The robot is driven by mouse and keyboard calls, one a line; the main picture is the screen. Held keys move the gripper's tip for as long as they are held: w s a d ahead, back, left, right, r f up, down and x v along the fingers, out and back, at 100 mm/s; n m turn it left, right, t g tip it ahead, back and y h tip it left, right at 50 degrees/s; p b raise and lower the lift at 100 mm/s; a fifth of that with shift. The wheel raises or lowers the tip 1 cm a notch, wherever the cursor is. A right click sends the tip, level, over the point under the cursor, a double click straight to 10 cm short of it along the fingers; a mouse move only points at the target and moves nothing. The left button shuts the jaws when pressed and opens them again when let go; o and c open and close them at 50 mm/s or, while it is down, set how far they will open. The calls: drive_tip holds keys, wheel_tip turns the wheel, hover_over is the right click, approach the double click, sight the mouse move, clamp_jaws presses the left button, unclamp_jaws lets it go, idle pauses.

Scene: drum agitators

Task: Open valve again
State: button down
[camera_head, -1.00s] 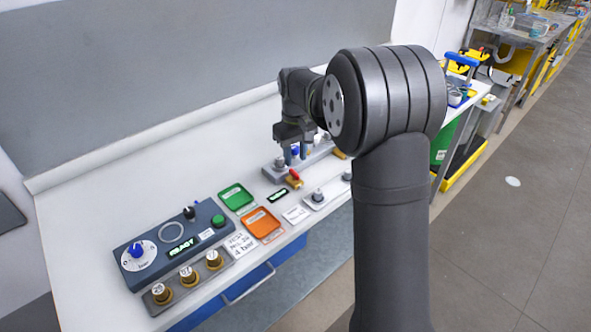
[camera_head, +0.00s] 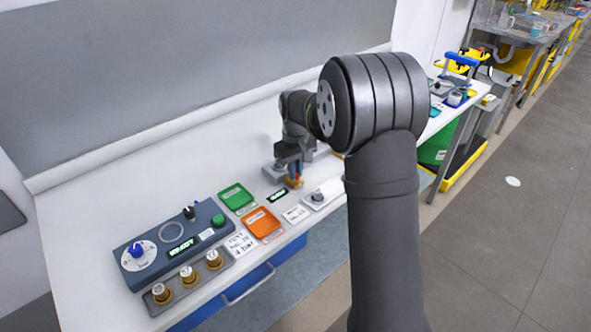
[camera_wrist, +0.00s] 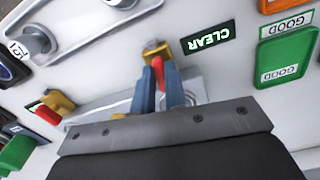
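A small brass valve (camera_wrist: 156,50) with a red lever (camera_wrist: 158,74) is fixed at the end of the metal fixture. In the head view the valve (camera_head: 296,184) sits near the table's front edge, partly hidden by my gripper. My gripper (camera_wrist: 159,78) points down at it with one blue finger on each side of the red lever. The lever lies between the fingertips; whether they press on it is unclear. The lever's exact angle is partly hidden by the fingers. A display reading CLEAR (camera_wrist: 208,38) is beside the valve.
A second brass valve with a red handle (camera_wrist: 52,106) shows in the wrist view. Green (camera_head: 236,197) and orange (camera_head: 262,223) trays and a control box reading READY (camera_head: 181,247) stand to the left. A grey plate with a knob (camera_head: 318,197) is close on the right.

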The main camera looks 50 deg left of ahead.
drive_tip(key=shift+n, duration=0.9)
drive_tip(key=c, duration=1.5)
unclamp_jaws()
drive_tip(key=shift+o, duration=0.2)
drive_tip(key=shift+r, duration=0.1)
wheel_tip(320, 180, up, 17)
drive_tip(key=shift+r, duration=0.15)
wheel_tip(320, 180, down, 18)
drive_tip(key=shift+r, duration=0.25)
